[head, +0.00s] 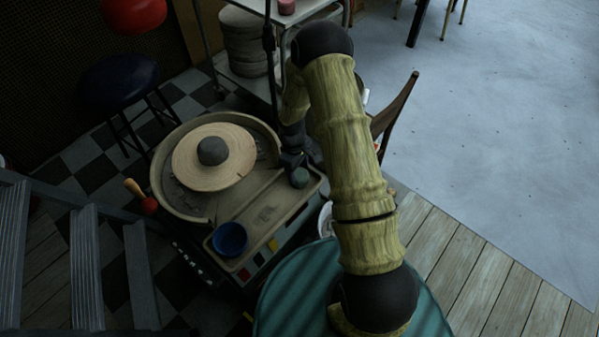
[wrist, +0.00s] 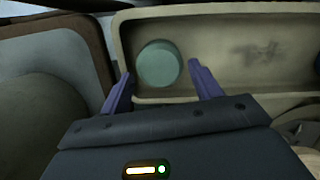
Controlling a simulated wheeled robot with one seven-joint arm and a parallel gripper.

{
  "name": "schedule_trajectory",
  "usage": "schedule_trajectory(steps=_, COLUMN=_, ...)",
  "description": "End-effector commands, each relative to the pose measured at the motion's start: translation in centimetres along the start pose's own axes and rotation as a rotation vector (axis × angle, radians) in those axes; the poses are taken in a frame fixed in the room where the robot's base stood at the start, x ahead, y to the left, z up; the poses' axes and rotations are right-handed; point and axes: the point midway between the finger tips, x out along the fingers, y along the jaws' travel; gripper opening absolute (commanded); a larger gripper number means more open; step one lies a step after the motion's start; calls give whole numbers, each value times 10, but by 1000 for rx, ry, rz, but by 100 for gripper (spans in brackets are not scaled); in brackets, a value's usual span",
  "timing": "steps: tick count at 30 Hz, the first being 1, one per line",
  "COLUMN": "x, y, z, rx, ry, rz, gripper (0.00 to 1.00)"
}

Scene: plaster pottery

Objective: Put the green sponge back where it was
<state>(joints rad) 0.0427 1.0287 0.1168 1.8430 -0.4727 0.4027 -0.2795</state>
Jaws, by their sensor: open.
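The green sponge (wrist: 158,63) is a round, pale green piece lying in the left end of the tray's beige trough in the wrist view. In the head view the sponge (head: 299,178) shows just below my gripper (head: 292,160) at the tray's far right end. In the wrist view my gripper (wrist: 163,85) is open, with one purple finger on each side of the sponge. The fingers look apart from it, and the jaws hold nothing. The beige tray (head: 262,208) is part of the pottery wheel's splash pan.
The wheel head (head: 190,160) carries a dark lump of clay (head: 212,151). A dark stool (head: 118,85) and a wooden chair (head: 395,108) stand around. The tray's middle is clear.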

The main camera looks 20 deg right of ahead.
Motion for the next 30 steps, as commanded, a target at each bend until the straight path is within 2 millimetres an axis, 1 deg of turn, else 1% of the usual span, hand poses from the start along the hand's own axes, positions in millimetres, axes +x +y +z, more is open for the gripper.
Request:
schedule_trajectory(steps=1, x=-16, y=1, z=0, rx=0, ry=3, rz=2, gripper=64)
schedule_trajectory(steps=6, x=-49, y=1, z=0, rx=1, ry=2, rz=2, gripper=64)
schedule_trajectory(steps=9, x=-66, y=0, z=0, rx=0, ry=1, rz=1, gripper=64)
schedule_trajectory(steps=12, x=-78, y=0, z=0, rx=0, ry=2, rz=1, gripper=64)
schedule_trajectory(steps=17, x=-84, y=0, z=0, rx=0, ry=-1, rz=0, gripper=64)
schedule_trajectory(steps=30, x=-83, y=0, z=0, rx=0, ry=0, rz=0, gripper=64)
